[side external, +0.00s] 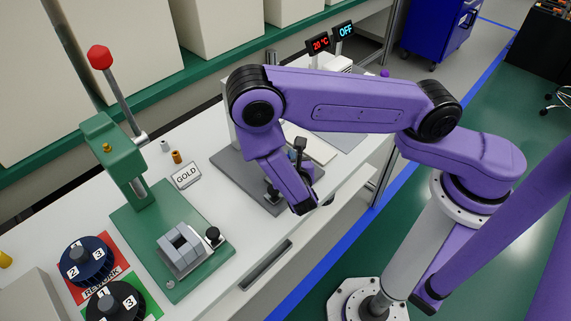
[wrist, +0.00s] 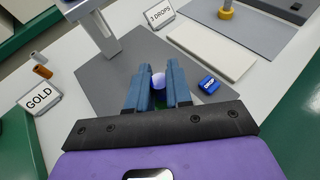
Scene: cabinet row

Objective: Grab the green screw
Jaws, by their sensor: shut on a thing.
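In the wrist view, my gripper (wrist: 158,80) has its two blue fingers close together over the grey plate. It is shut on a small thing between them. A green bit (wrist: 162,102) shows low between the fingers, consistent with the green screw, but most of it is hidden. A lavender, round-topped piece (wrist: 158,80) shows between the fingertips; I cannot tell whether it is part of the held thing. In the side view, my arm reaches down over the grey plate (side external: 232,178), and its links hide the fingers and the held thing.
A blue "DROP" block (wrist: 209,84) lies right of the fingers, with a "3 DROPS" sign (wrist: 160,14) beyond. A "GOLD" sign (side external: 186,175) and an orange cylinder (side external: 177,157) stand left. A green press (side external: 125,150) and numbered dials (side external: 85,258) are farther left.

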